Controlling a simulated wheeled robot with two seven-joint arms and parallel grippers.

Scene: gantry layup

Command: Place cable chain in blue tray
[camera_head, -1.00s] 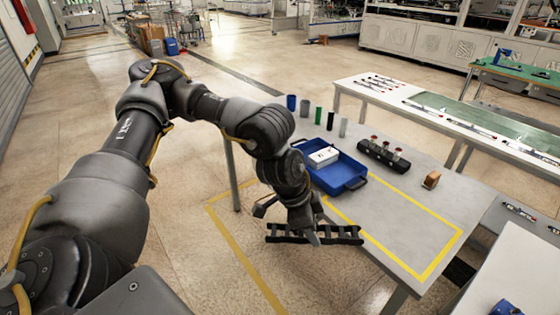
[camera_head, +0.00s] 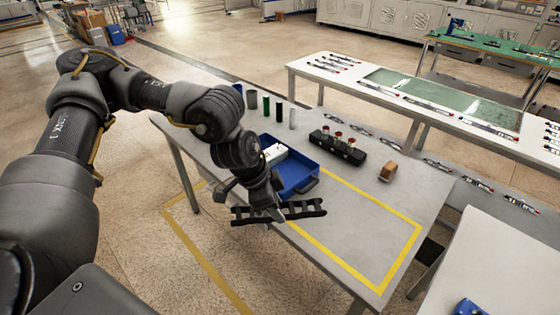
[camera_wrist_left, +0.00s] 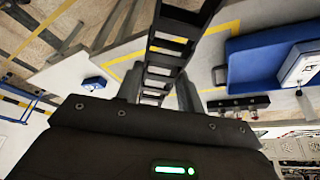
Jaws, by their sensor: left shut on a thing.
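The black cable chain (camera_head: 300,210) looks like a short ladder. My left gripper (camera_head: 277,212) is shut on it near its middle and holds it roughly level, by the front left edge of the table. In the left wrist view the cable chain (camera_wrist_left: 170,45) runs away between the two fingers of the left gripper (camera_wrist_left: 160,92). The blue tray (camera_head: 300,178) lies on the table just behind the gripper, partly hidden by my left arm. A white box (camera_head: 275,153) sits in the tray. The tray also shows at the right of the left wrist view (camera_wrist_left: 252,58). My right gripper is not in view.
Several small cylinders (camera_head: 266,105) stand behind the tray. A black holder with red-topped pieces (camera_head: 337,146) and a brown block (camera_head: 388,171) lie to the right. The yellow-taped area (camera_head: 350,230) of the table is bare. A long white table (camera_head: 330,68) stands behind.

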